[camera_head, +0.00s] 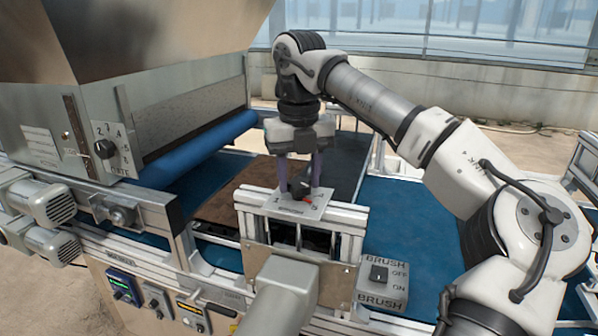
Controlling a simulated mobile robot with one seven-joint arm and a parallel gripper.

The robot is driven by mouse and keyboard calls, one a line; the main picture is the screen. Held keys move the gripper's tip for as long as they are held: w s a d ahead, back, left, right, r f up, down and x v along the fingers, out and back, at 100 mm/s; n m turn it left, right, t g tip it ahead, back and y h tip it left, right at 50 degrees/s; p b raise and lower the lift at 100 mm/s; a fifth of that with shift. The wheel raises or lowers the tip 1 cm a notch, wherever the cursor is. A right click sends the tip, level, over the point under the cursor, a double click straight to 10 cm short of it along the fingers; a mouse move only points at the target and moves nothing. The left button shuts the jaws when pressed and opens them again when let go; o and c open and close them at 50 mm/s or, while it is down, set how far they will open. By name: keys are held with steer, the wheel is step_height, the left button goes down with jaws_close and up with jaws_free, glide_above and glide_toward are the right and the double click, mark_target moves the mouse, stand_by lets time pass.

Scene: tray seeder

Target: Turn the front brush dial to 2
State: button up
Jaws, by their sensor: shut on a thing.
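The brush dial (303,187) is a small dark knob with a red mark, on a light plate (290,206) at the front of the seeder's side frame. Numbers are printed on the plate; a 1 shows at its left and what looks like a 5 at its right. The red mark lies on the right side of the knob, but the exact setting is too small to tell. My gripper (300,183) points down over the plate with its purple fingers shut on the dial, hiding part of it.
A brush switch box (382,284) marked OFF and ON stands right of the plate. Another numbered dial (104,148) is on the hopper's side at left. A blue roller (200,150) and blue belt (405,225) lie beyond. A control panel (160,300) sits below.

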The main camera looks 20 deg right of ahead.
steer(key=n+p, duration=0.2)
steer(key=n, duration=0.2)
steer(key=shift+r, duration=0.2)
steer(key=n+p, duration=0.2)
steer(key=n, duration=0.2)
steer(key=shift+n, duration=0.4)
steer(key=n+p, duration=0.1)
steer(key=n, duration=0.3)
steer(key=shift+n, duration=0.3)
steer(key=n+p, duration=0.1)
steer(key=n, duration=0.7)
steer(key=shift+f+p, duration=0.1)
steer(key=shift+p, duration=0.3)
steer(key=n, duration=0.4)
steer(key=shift+n, duration=0.3)
steer(key=n, duration=0.4)
steer(key=shift+n+p, duration=0.3)
steer(key=shift+p, duration=0.05)
steer(key=shift+n, duration=2)
